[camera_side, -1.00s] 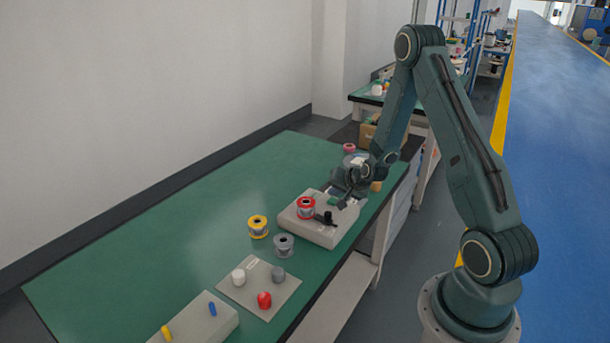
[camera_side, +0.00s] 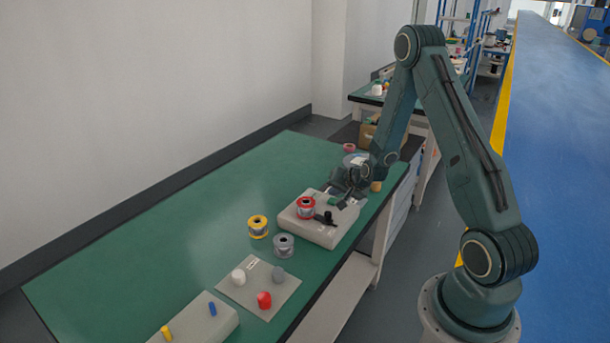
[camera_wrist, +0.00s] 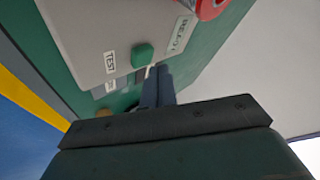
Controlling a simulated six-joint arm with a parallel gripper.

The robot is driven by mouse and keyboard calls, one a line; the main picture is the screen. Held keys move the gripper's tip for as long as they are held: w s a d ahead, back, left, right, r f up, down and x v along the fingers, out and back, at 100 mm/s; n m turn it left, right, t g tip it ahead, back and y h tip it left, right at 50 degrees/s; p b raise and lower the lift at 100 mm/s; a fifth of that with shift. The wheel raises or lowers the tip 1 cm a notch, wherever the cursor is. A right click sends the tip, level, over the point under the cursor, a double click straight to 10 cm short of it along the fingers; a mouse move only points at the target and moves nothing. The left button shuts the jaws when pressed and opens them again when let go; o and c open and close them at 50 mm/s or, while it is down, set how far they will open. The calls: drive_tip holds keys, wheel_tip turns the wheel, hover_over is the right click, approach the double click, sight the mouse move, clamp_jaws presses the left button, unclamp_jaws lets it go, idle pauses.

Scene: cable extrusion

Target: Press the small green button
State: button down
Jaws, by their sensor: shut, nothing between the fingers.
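The small green button (camera_wrist: 142,54) sits on top of a light grey box near a "TEST" label. In the side view it shows as a small green spot (camera_side: 332,199) on the grey box (camera_side: 320,234), partly beside my fingers. My gripper (camera_wrist: 158,71) is shut and empty. In the wrist view its fingertips are just beside the button's lower right edge; I cannot tell whether they touch it. In the side view my gripper (camera_side: 345,199) is low over the box's back right part.
A red spool (camera_side: 306,208) and a black lever (camera_side: 325,218) are on the same box. Yellow (camera_side: 258,226) and grey (camera_side: 283,245) spools stand nearby on the green table (camera_side: 150,240). A plate with several pegs (camera_side: 258,288) is in front. The table's left is clear.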

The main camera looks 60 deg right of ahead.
drive_tip(key=shift+f, duration=0.9)
idle(1.1)
drive_tip(key=shift+r, duration=0.1)
idle(0.3)
drive_tip(key=shift+r, duration=0.85)
drive_tip(key=shift+r, duration=0.1)
drive_tip(key=shift+r, duration=2.4)
